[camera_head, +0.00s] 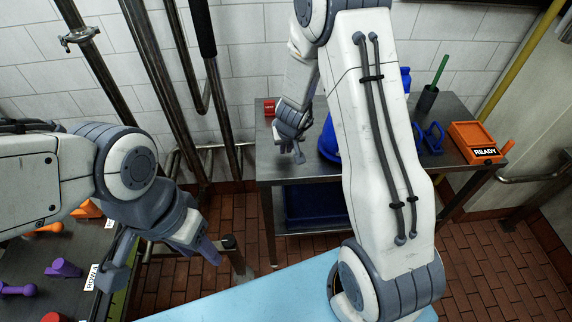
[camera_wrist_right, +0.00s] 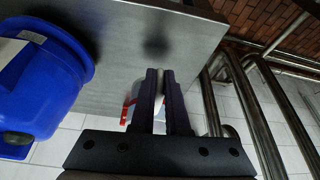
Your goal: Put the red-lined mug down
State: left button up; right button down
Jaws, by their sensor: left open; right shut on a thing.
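My right gripper (camera_head: 299,154) hangs over the left part of the steel table (camera_head: 333,170) in the head view. In the right wrist view its dark fingers (camera_wrist_right: 160,73) are close together, shut on the red-lined mug (camera_wrist_right: 136,90). Only a pale side and a red edge of the mug show; the fingers hide the rest. In the head view I cannot make out the mug. A dark shadow lies on the bare tabletop near the fingers in the wrist view. My left gripper (camera_head: 162,262) is open and empty at the lower left.
A blue rounded object (camera_wrist_right: 45,80) stands on the table beside my right gripper.

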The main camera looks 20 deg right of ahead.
jog(key=shift+f+b, duration=2.05)
jog(key=shift+f, duration=0.6)
jog(key=shift+s, duration=0.1)
jog(key=shift+f, duration=0.2)
jog(key=c, duration=0.9)
grip_release()
jog(key=shift+r, duration=0.1)
